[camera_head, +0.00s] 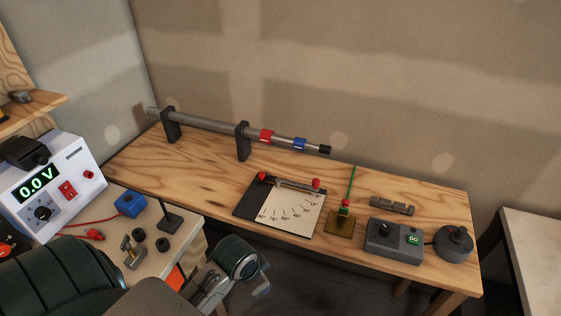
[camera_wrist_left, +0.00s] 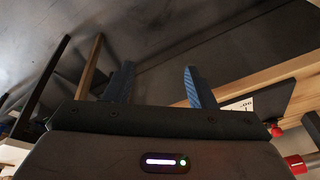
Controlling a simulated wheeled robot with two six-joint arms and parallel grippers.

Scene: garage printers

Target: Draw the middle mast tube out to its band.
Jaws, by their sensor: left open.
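A telescoping mast lies level across two black stands on the wooden bench in the head view. Its thick grey tube (camera_head: 205,124) runs from the left stand to a red collar (camera_head: 266,136). A short piece of the middle tube (camera_head: 282,140) shows between the red collar and a blue collar (camera_head: 299,144). A thinner tube with a black tip (camera_head: 324,149) follows on the right. I cannot make out a band on the middle tube. My left gripper (camera_wrist_left: 160,85) is open and empty, below the bench's front edge and away from the mast. My right gripper is out of view.
An angle-scale plate (camera_head: 301,217) with red knobs, a green rod on a brass base (camera_head: 341,222), a grey control box (camera_head: 394,240) and a round dark knob unit (camera_head: 453,243) stand along the front. A meter (camera_head: 52,187) stands on the left table. The bench's left part is clear.

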